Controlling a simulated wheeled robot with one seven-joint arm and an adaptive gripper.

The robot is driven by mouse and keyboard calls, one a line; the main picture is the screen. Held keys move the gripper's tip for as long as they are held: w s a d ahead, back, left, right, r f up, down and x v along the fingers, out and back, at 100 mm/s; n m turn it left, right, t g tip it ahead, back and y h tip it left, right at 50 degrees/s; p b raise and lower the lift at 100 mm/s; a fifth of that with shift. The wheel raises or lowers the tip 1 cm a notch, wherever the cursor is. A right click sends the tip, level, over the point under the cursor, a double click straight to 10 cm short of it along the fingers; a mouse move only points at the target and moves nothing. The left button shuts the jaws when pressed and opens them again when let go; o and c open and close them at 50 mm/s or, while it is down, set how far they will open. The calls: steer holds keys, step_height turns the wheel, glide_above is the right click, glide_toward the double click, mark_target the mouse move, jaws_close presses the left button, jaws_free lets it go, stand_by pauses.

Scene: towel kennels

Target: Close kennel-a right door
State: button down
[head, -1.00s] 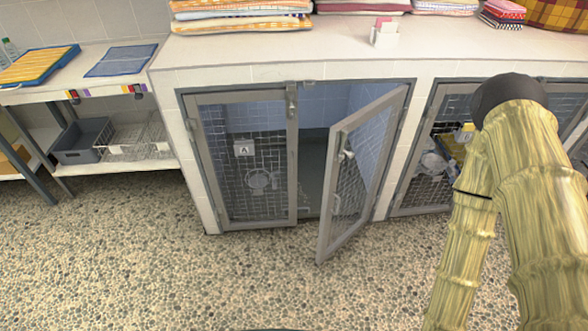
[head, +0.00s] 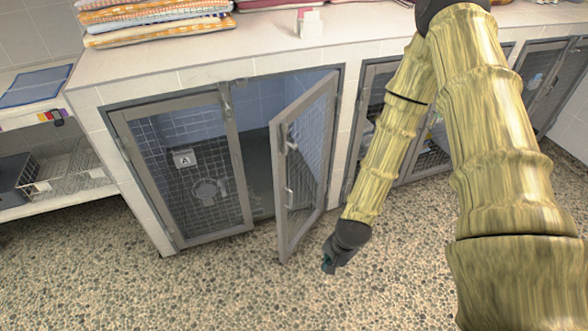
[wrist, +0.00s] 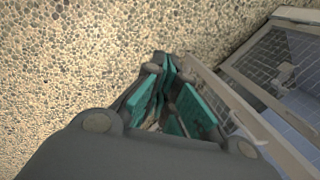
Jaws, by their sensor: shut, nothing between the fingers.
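Kennel-a's right door (head: 281,195), a grey-framed mesh panel, stands swung outward, hinged on its right side, with a handle on its face. The left door (head: 238,165), bearing an "A" sign (head: 184,158), sits in its frame. My gripper (head: 328,264), dark with teal finger pads, is shut and empty. It points down to the right of the right door's lower free corner, apparently apart from it. In the wrist view my gripper (wrist: 168,90) is beside a grey frame bar, apparently the door's; the gap cannot be judged exactly.
Pebbled floor (head: 200,295) is open in front of the kennel. A neighbouring mesh kennel (head: 425,160) stands to the right, partly behind my arm. Folded towels (head: 155,22) and a small card holder (head: 308,22) rest on the counter. A shelf unit stands at left.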

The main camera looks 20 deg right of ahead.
steer(key=w+d+r+m+t+y+b, duration=0.2)
steer(key=w+d+r+m+t, duration=0.1)
steer(key=w+r+m, duration=0.7)
steer(key=w+d+r+m+t+y+b, duration=0.25)
steer(key=w+r+m, duration=0.35)
steer(key=w+r, duration=0.5)
glide_toward(286, 169)
steer(key=shift+w+a+f, duration=0.55)
steer(key=shift+w+f, duration=0.05)
steer(key=shift+f, duration=0.95)
steer(key=shift+w+a, duration=0.55)
steer(key=shift+w, duration=0.2)
steer(key=shift+a, duration=0.1)
